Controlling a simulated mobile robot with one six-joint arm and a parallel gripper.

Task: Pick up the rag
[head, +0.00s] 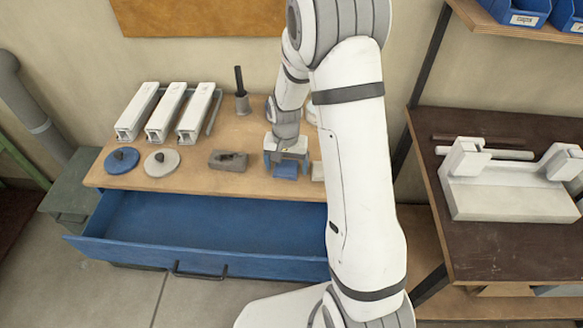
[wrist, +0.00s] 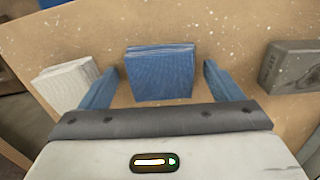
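A folded blue rag (head: 286,170) lies on the wooden bench top near its front edge. In the wrist view the blue rag (wrist: 160,74) sits between the two blue fingers of my gripper (wrist: 160,68), with a gap on each side. My gripper (head: 287,159) is open and points down at the bench, and it holds nothing. A folded off-white cloth (wrist: 66,86) lies left of the blue rag in the wrist view; in the head view this cloth (head: 318,171) is partly hidden by my arm.
A grey block (head: 228,160) lies left of the rag, with two round discs (head: 162,162) beyond it. White profiles (head: 166,112) stand behind. The blue drawer (head: 210,222) below is open and looks empty. A dark table with a white clamp (head: 505,190) is at right.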

